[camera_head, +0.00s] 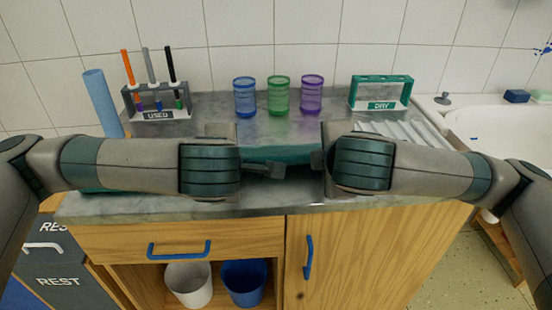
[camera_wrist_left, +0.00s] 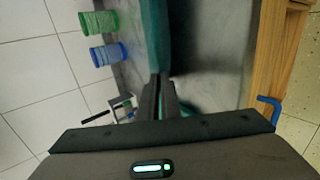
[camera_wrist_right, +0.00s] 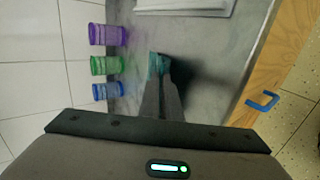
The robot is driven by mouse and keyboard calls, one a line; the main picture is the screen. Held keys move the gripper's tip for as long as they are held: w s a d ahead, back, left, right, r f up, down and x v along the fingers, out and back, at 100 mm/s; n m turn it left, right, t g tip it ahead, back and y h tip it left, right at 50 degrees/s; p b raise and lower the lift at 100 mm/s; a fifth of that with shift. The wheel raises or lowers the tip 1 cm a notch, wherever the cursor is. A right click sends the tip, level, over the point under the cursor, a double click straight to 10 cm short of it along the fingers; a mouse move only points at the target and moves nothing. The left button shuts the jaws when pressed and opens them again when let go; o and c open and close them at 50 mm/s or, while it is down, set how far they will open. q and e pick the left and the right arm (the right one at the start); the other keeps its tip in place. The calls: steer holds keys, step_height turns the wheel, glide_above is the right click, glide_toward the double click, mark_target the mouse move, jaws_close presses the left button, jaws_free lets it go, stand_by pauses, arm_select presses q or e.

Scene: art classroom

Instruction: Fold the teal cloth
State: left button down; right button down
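The teal cloth (camera_head: 280,153) lies on the grey counter, mostly hidden by my arms in the head view. A strip shows between my grippers, and another bit shows under my left arm. In the left wrist view a long teal strip (camera_wrist_left: 155,38) runs up from the fingertips. My left gripper (camera_head: 272,170) has its fingers close together at the cloth, seemingly shut on it. My right gripper (camera_head: 318,160) is a short way to the right. In the right wrist view its fingers nearly meet on a small teal piece (camera_wrist_right: 158,63); the rest of the cloth is hidden there.
Blue (camera_head: 245,97), green (camera_head: 279,95) and purple (camera_head: 312,94) cups stand at the back. A USED rack (camera_head: 158,115) with brushes and a blue roll (camera_head: 102,103) are left. A DRY rack (camera_head: 381,105), white ribbed tray (camera_head: 415,133) and sink (camera_head: 500,130) are right. The front counter strip is clear.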

arm_select(q)
steer(key=c, duration=1.7)
jaws_free()
arm_select(e)
steer(key=c, duration=1.7)
jaws_free()
arm_select(q)
steer(key=shift+r, duration=0.1)
arm_select(e)
steer(key=shift+r, duration=0.1)
